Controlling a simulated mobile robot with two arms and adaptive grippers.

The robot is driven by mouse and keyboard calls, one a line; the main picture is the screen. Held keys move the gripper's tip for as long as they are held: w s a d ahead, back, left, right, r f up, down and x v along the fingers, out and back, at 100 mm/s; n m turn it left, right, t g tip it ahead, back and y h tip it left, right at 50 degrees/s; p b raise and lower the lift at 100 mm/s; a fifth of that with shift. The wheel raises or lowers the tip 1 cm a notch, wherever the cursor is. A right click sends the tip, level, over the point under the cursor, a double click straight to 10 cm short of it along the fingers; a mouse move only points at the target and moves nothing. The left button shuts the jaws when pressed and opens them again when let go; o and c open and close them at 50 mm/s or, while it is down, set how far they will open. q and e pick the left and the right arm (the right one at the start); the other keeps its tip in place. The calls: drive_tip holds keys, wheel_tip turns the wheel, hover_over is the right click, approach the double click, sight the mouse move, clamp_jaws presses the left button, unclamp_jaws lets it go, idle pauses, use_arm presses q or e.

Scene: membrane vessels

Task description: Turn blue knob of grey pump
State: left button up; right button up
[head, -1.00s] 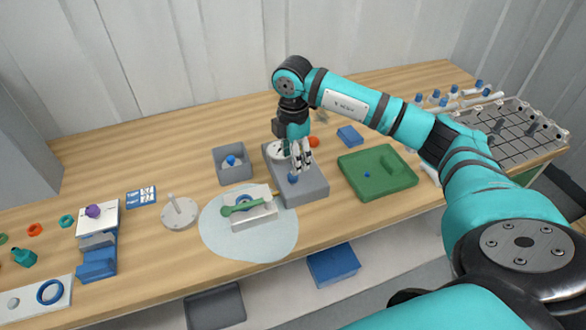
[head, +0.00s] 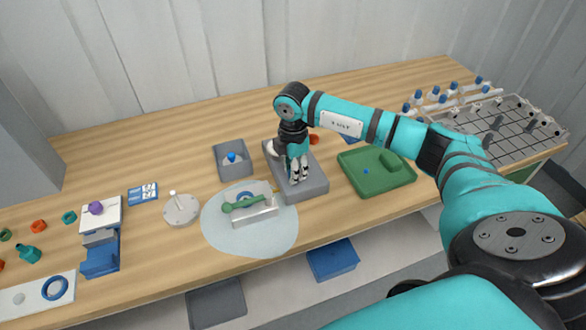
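The grey pump (head: 317,186) is a box on the wooden table, a little right of the middle of the head view. A pale round part (head: 275,150) shows on its back left, partly behind my arm. My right gripper (head: 298,179) points down over the front part of the pump, its fingertips low near the top face. The blue knob is hidden behind the fingers. I cannot tell whether they touch it or are closed around it. My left gripper is out of view.
A green tray (head: 403,183) lies to the right. An orange part shows behind my gripper.

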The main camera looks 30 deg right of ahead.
clamp_jaws()
drive_tip(key=n+b, duration=0.2)
drive_tip(key=n, duration=0.1)
drive_tip(key=shift+f, duration=0.1)
drive_tip(key=n+b, duration=0.3)
drive_tip(key=n, duration=0.2)
drive_tip(key=shift+w+n, duration=0.1)
drive_tip(key=shift+n, duration=0.3)
drive_tip(key=n+b, duration=0.3)
drive_tip(key=n, duration=0.2)
drive_tip(key=shift+n+b, duration=0.7)
drive_tip(key=shift+n, duration=1.3)
drive_tip(key=shift+r, duration=0.2)
